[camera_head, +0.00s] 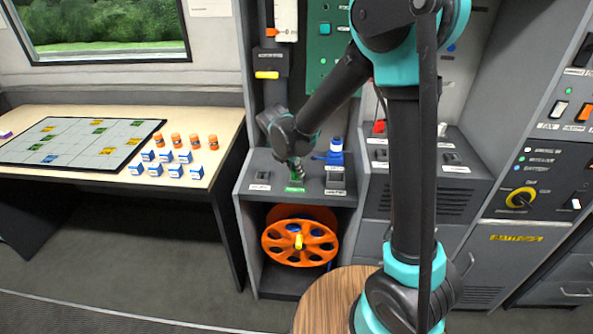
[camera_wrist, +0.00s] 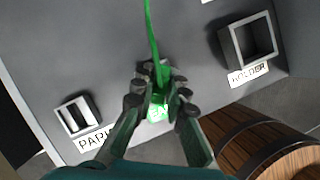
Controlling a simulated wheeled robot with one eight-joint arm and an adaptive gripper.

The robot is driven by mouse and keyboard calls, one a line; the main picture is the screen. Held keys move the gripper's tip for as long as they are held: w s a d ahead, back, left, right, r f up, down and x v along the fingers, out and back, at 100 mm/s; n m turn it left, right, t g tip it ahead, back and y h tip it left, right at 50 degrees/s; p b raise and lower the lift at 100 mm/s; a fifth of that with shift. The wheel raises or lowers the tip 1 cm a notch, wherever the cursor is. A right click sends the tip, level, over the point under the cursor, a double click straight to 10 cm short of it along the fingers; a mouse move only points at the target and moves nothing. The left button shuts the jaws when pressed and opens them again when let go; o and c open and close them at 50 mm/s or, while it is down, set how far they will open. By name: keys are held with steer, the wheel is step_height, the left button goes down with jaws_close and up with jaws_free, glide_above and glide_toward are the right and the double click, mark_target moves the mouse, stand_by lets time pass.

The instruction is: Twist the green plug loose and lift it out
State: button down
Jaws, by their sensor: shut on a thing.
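The green plug (camera_wrist: 159,94) sits on the grey sloping counter (camera_head: 318,195), with a green cable rising from it toward the top of the wrist view. My gripper (camera_wrist: 159,100) is shut on the plug, a finger on each side of it. In the head view my gripper (camera_head: 296,172) is at the counter, above a green label (camera_head: 295,190). The plug's lower end and its socket are hidden by the fingers, so I cannot tell how deep it sits.
A blue device (camera_head: 333,153) stands behind on the counter. An orange cable reel (camera_head: 300,242) is below. A round wooden top (camera_head: 330,300) is in front.

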steer(key=shift+n+y, duration=0.4)
steer(key=shift+n, duration=0.4)
steer(key=shift+n+t+y, duration=0.3)
steer(key=shift+n, duration=0.8)
steer(key=shift+n+y, duration=0.4)
steer(key=shift+n, duration=0.5)
steer(key=shift+n+y, duration=0.3)
steer(key=shift+n, duration=0.7)
steer(key=shift+r, duration=1.1)
steer(key=shift+r, duration=2.9)
